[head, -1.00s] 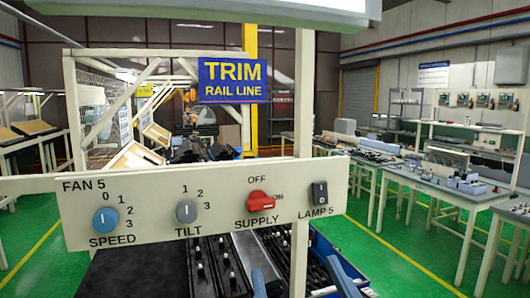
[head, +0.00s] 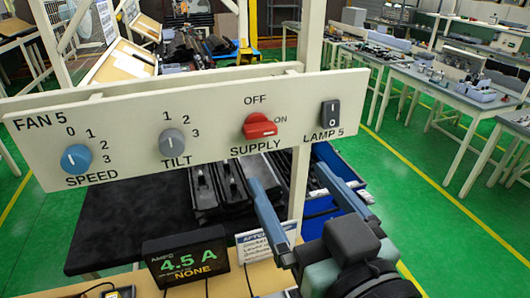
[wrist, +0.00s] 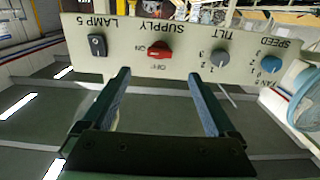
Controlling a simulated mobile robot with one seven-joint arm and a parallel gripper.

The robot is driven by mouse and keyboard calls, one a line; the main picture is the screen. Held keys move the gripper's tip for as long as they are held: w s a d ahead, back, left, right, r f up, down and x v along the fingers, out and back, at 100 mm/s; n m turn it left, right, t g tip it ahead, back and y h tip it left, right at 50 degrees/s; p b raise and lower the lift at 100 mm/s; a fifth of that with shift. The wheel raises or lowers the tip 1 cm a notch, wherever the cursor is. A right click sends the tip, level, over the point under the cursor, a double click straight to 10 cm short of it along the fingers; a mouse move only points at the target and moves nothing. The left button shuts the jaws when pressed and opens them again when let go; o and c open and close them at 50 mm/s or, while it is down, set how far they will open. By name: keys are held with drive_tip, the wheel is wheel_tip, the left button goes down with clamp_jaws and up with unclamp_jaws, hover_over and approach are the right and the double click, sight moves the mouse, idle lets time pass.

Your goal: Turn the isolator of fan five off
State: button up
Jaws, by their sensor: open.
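The Fan 5 panel (head: 215,146) is a pale board across the head view. Its red SUPPLY isolator knob (head: 259,126) has OFF printed above and ON at its right; its handle lies roughly level, in line with ON. The knob also shows upside down in the wrist view (wrist: 160,50). My gripper (head: 287,174) is open and empty, its fingers pointing up below the panel in the head view. In the wrist view my gripper (wrist: 158,73) has its two fingers apart, with the knob between and beyond their tips, not touched.
The panel also carries a blue SPEED knob (head: 76,158), a grey TILT knob (head: 172,142) and a black LAMP 5 rocker (head: 329,114). A meter (head: 186,257) below reads 4.5 A, NONE. A white post (head: 299,180) stands behind the panel. Benches (head: 455,95) stand at right.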

sight(262, 135)
drive_tip(key=x, duration=1.1)
drive_tip(key=shift+r+b, duration=0.1)
drive_tip(key=shift+b, duration=0.3)
drive_tip(key=shift+c, duration=0.3)
drive_tip(key=c, duration=1.3)
